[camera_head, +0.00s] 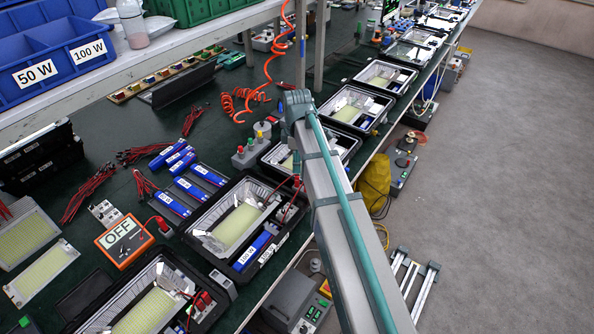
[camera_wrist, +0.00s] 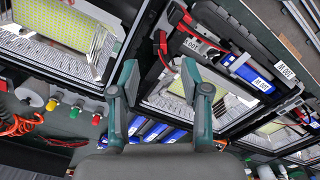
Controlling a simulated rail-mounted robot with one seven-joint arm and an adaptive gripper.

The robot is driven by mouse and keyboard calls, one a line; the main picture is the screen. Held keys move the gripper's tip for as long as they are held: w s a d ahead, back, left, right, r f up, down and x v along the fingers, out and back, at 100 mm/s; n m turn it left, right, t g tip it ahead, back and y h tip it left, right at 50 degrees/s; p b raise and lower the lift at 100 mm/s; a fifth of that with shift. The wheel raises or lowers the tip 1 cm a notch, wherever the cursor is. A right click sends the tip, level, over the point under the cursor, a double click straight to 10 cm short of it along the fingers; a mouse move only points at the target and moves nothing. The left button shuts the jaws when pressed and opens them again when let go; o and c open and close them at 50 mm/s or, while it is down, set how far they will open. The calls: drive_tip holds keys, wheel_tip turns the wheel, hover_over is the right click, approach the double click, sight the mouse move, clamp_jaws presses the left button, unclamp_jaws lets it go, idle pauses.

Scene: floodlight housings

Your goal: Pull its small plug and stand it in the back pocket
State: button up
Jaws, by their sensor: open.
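An open black housing (camera_wrist: 219,131) lies below my gripper (camera_wrist: 161,82). It seems to be the housing with the pale yellow LED panel (camera_head: 236,224) in the head view. It holds a blue driver (camera_wrist: 240,66), labelled 100 W (camera_head: 252,252) in the head view. Red plugs and leads (camera_wrist: 188,44) show beside the driver; I cannot tell which is the small plug. My gripper is open, with its two fingers apart above the housing and nothing between them. In the head view my arm hides the gripper. I cannot make out the back pocket.
An orange OFF box (camera_head: 123,240) stands left of the housing. Loose blue drivers (camera_head: 190,190) lie behind it. A button box (camera_head: 252,148) stands near the neighbouring housing (camera_head: 310,148). An orange coiled hose (camera_head: 270,65) hangs at the back. Other housings line the bench.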

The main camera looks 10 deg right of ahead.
sight(297, 175)
wheel_tip(297, 175, up, 6)
drive_tip(key=shift+f, duration=0.1)
idle(0.5)
